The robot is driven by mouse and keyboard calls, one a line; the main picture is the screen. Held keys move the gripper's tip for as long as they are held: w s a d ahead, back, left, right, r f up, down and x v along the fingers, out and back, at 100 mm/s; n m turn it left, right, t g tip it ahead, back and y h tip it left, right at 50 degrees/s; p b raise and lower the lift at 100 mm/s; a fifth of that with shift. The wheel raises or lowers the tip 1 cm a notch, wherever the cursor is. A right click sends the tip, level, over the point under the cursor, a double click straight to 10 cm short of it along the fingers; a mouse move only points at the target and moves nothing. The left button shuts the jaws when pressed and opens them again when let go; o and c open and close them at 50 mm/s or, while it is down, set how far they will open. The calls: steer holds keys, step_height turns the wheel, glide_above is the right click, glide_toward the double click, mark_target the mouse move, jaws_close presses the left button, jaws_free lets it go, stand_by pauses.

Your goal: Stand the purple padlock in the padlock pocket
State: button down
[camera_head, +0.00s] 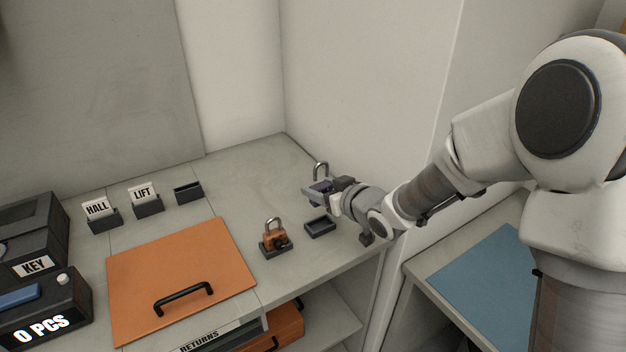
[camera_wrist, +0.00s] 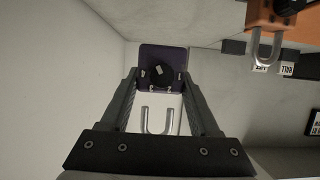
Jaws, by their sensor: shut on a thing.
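The purple padlock (camera_head: 320,187) is held upright, shackle up, above the worktop near the side wall. My gripper (camera_head: 327,191) is shut on its body. In the wrist view the purple padlock (camera_wrist: 163,58) sits between the fingertips (camera_wrist: 161,78), with its steel shackle pointing toward the wrist. An empty dark shallow pocket (camera_head: 320,228) lies on the worktop, below the padlock and nearer the front edge. The padlock is apart from it. The pocket does not show in the wrist view.
An orange padlock (camera_head: 275,235) stands in a similar dark pocket (camera_head: 277,252) left of the empty one. An orange board (camera_head: 180,265) with a black handle lies further left. The HALL (camera_head: 99,209) and LIFT (camera_head: 145,196) card holders and an empty holder (camera_head: 188,192) stand behind.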

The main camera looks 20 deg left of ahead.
steer(key=shift+w+a, duration=0.15)
stand_by(0.4)
step_height(320, 180, down, 6)
steer(key=b, duration=0.5)
steer(key=shift+r, duration=0.15)
steer(key=shift+f+b, duration=1.3)
steer(key=shift+b, duration=0.35)
stand_by(1.4)
steer(key=shift+c, duration=0.2)
jaws_free()
